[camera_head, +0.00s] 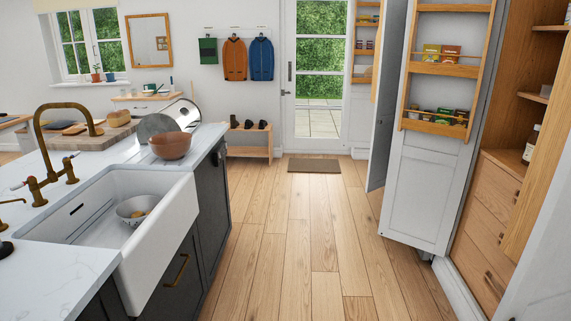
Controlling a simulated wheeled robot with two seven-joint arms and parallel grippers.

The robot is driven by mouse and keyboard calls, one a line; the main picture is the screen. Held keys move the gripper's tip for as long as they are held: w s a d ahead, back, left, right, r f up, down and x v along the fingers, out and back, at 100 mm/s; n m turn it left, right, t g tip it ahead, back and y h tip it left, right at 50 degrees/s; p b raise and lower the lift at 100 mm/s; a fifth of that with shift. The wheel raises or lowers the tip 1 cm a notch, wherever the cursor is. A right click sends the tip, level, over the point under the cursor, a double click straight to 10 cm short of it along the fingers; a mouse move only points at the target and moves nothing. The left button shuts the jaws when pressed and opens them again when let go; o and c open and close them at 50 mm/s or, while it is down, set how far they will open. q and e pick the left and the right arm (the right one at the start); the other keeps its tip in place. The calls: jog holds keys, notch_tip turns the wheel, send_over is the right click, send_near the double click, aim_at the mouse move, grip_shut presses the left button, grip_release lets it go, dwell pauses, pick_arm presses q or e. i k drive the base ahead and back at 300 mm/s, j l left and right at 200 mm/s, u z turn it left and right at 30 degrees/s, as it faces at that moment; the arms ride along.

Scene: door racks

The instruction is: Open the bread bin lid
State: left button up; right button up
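What looks like the bread bin (184,112) is a shiny metal, rounded form with a grey round end (152,126). It stands at the far end of the white counter, left of the picture's middle. A brown bowl (170,146) stands in front of it and hides its lower part. I cannot tell from here whether its lid is open or shut. Neither of my grippers is in view.
The white counter (82,293) holds a sink (168,233) with a metal bowl (136,209) and a brass tap (41,135). Open wooden floor (296,240) lies right of the counter. An open pantry door (415,195) with racks stands at right.

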aim_at(187, 115)
jog(key=i, duration=1.45)
jog(key=i+l+u, duration=0.15)
jog(key=i, duration=0.25)
jog(key=i+l+u, duration=0.15)
jog(key=i, duration=0.3)
jog(key=i+l+u, duration=0.15)
jog(key=i, duration=0.25)
jog(key=i+l+u, duration=0.2)
jog(key=i, duration=0.2)
